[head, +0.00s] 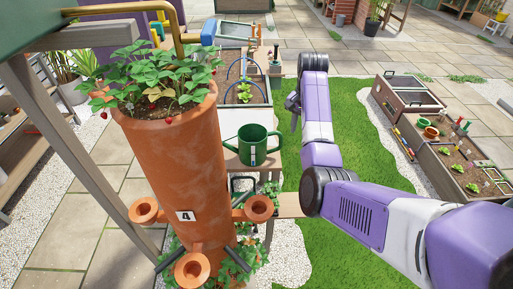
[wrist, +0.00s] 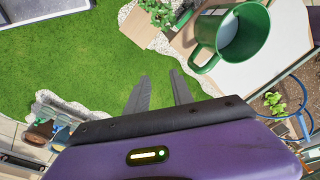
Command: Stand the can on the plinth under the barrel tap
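The can is a green watering can (head: 253,146) standing on a pale-topped bench (head: 210,122) with a wooden edge. In the wrist view the can (wrist: 234,36) is at the upper right, its handle toward the left. My gripper (head: 293,108) is right of and beyond the can in the head view. In the wrist view its two dark fingers (wrist: 160,84) are apart with only grass between them, clear of the can. I cannot clearly make out the plinth.
A tall terracotta planter (head: 180,160) with strawberries and side cups stands close in front, left of the can. A raised bed with blue hoops (head: 243,88) lies behind the can. Open lawn (head: 350,120) is at the right, with wooden planters (head: 455,160) beyond it.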

